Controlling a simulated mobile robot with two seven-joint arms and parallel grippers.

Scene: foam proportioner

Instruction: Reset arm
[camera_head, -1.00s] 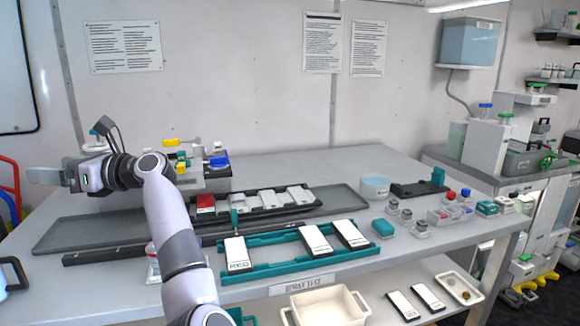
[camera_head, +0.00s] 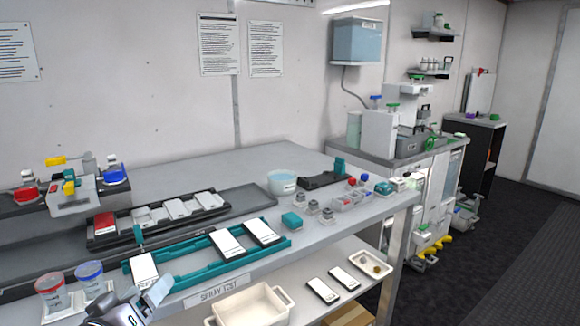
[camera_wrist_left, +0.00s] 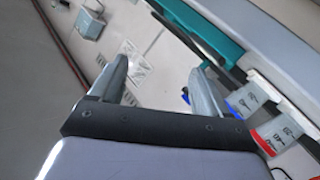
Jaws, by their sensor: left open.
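My left gripper (camera_head: 152,290) is low at the left of the head view, at the front edge of the bench (camera_head: 330,210). It covers part of a white card in the teal rack (camera_head: 196,274). In the left wrist view its two fingers stand apart with nothing between them (camera_wrist_left: 158,72). My right gripper is not in view.
A red-tinted cup (camera_head: 54,292) and a blue-tinted cup (camera_head: 90,278) stand just left of my left gripper. A dark tray with several cards (camera_head: 165,210) lies behind the rack. A cream bin (camera_head: 250,305) sits on the lower shelf. Open floor (camera_head: 490,250) lies right.

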